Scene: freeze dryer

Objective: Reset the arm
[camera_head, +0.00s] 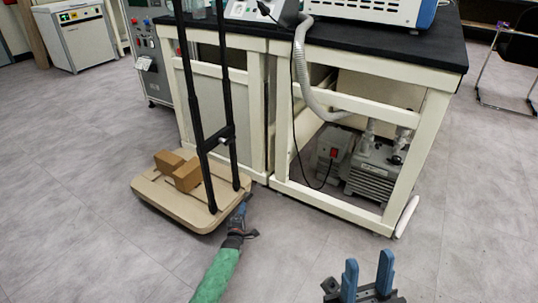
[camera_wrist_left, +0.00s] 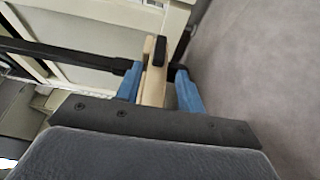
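My left gripper (camera_head: 241,210) is low, beside the near right corner of a flat tan cart (camera_head: 180,207), at the end of my green-sleeved arm. In the left wrist view its two blue fingers (camera_wrist_left: 157,76) stand apart. The cart's tan edge shows between them in that view; I cannot tell whether they touch it. My right gripper (camera_head: 367,274) is at the bottom of the head view, with its two blue fingers upright and apart, and nothing between them.
The cart has a tall black handle (camera_head: 227,130) and carries brown boxes (camera_head: 187,175). A cream bench (camera_head: 330,205) with a black top stands behind, with a pump (camera_head: 373,175) on its lower level. Grey floor (camera_head: 470,220) is clear at the right.

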